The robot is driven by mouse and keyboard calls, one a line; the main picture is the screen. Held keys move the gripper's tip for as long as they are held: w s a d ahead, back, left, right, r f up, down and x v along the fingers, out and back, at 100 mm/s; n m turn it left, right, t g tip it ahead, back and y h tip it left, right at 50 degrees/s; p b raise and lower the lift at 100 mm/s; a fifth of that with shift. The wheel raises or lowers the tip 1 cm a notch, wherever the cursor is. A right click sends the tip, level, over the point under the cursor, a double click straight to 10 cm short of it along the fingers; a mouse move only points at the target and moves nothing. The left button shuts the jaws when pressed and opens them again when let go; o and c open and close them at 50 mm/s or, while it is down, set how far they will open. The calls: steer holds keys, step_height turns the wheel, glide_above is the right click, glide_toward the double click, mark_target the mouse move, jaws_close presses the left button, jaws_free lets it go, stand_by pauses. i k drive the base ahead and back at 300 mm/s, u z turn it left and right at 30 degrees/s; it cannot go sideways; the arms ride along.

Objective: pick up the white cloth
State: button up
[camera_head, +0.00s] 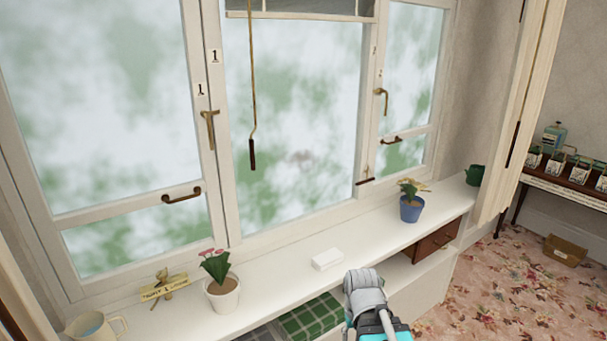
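A small white folded cloth or block (327,259) lies flat on the white window sill, near its front edge. It looks like a thick rectangular slab, and I cannot make out any fabric texture. A grey and teal part of my arm shows at the bottom centre, just right of and below the white slab. The fingers of my gripper do not show in this view. Nothing visible touches the white slab.
A white flowerpot (222,296) and a yellow sign (163,288) stand left on the sill (285,275), beside a cream jug (95,326). A blue pot (411,211) stands right. Folded plaid cloths (311,317) lie below. The sill around the slab is clear.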

mark_target(326, 260)
steer(key=u, duration=0.05)
steer(key=k, duration=1.35)
steer(key=u, duration=0.45)
steer(key=i, duration=1.65)
steer(key=z, duration=0.7)
